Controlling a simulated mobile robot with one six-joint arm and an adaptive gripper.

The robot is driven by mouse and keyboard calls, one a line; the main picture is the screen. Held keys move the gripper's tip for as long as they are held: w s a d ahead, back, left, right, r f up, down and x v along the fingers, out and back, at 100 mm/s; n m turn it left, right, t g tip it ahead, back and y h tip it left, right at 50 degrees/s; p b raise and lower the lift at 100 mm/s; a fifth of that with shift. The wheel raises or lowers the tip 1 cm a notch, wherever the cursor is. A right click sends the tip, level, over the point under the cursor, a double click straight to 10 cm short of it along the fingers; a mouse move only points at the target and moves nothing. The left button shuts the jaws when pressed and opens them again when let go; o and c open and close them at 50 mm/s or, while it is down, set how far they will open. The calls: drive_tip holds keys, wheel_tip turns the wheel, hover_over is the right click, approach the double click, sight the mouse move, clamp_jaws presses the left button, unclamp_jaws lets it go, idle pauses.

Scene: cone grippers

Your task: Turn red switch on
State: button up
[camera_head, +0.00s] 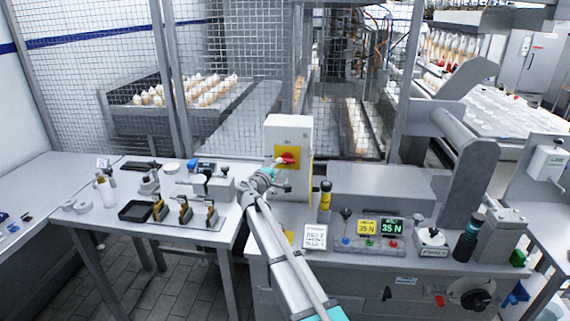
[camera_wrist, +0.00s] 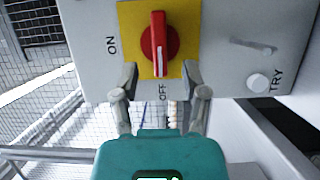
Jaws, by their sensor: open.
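The red switch (camera_head: 288,158) is a rotary knob on a yellow plate on the front of a white box (camera_head: 301,128). In the wrist view the red switch (camera_wrist: 158,46) has its grip upright, with its white line at the lower end toward the "OFF" label (camera_wrist: 163,92). The "ON" label (camera_wrist: 112,45) is on the left. My gripper (camera_head: 275,168) is in front of the box, close to the switch. In the wrist view my gripper (camera_wrist: 160,76) is open, its fingertips spread below the knob on either side. I cannot tell whether they touch the box.
Left of the box is a bench with a black tray (camera_head: 136,211) and several small tools. On the right, a console carries force displays (camera_head: 391,226), buttons and a black-and-yellow post (camera_head: 325,194). A mesh fence (camera_head: 110,60) stands behind.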

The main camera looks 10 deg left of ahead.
sight(284, 162)
drive_tip(key=shift+x, duration=2.15)
